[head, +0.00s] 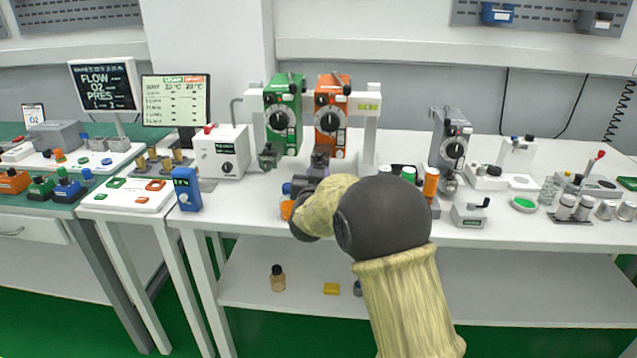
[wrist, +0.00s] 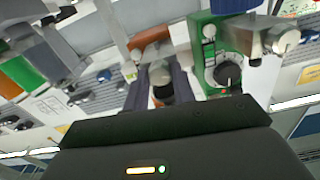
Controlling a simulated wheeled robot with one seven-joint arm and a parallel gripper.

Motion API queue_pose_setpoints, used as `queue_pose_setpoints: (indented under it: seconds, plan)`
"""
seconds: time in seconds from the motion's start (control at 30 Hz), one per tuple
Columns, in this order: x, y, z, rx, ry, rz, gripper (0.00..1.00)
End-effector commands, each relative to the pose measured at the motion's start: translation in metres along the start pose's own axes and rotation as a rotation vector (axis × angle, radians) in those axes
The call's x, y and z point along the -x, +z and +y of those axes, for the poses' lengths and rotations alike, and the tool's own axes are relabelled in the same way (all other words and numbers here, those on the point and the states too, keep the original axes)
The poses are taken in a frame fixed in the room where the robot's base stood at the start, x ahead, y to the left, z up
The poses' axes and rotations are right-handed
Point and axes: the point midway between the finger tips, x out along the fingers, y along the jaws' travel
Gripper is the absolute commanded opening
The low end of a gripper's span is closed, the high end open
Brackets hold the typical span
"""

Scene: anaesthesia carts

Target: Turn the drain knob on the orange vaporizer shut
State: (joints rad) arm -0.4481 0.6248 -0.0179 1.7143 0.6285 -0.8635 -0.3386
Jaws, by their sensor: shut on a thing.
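My gripper (head: 320,158) reaches the lower front of the orange vaporizer, and my arm hides what lies just below. In the wrist view my gripper (wrist: 162,84) has its two dark fingers on either side of a small dark part with a tan patch, the drain knob (wrist: 162,93). The orange vaporizer (wrist: 151,38) shows behind the fingers there, with the green vaporizer (wrist: 222,62) close on the right. How far the knob is turned cannot be told.
A grey vaporizer (head: 450,138) stands further right. A white box with a dial (head: 222,152) and a blue handheld device (head: 187,189) stand to the left. Bottles and small cans crowd the bench's right end. Orange and green-capped containers (head: 430,184) stand close to my arm.

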Motion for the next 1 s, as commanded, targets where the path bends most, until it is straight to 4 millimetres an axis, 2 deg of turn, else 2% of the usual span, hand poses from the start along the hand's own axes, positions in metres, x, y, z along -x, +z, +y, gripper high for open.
queue_pose_setpoints:
  seconds: [0.03, 0.4, 0.87, 0.9, 0.93, 1.0]
  plan:
    - [0.0002, 0.0051, 0.0007, -0.036, -0.001, -0.002, 0.03]
    - [0.0002, 0.0029, 0.0005, -0.217, -0.009, -0.003, 0.03]
    - [0.0003, 0.0018, 0.0005, -0.237, -0.01, -0.004, 0.03]
    - [0.0002, 0.0018, 0.0005, -0.237, -0.01, -0.004, 0.28]
    - [0.0002, 0.0018, 0.0005, -0.237, -0.01, -0.004, 0.34]
    - [0.0002, 0.0016, 0.0005, -0.237, -0.01, -0.004, 0.35]
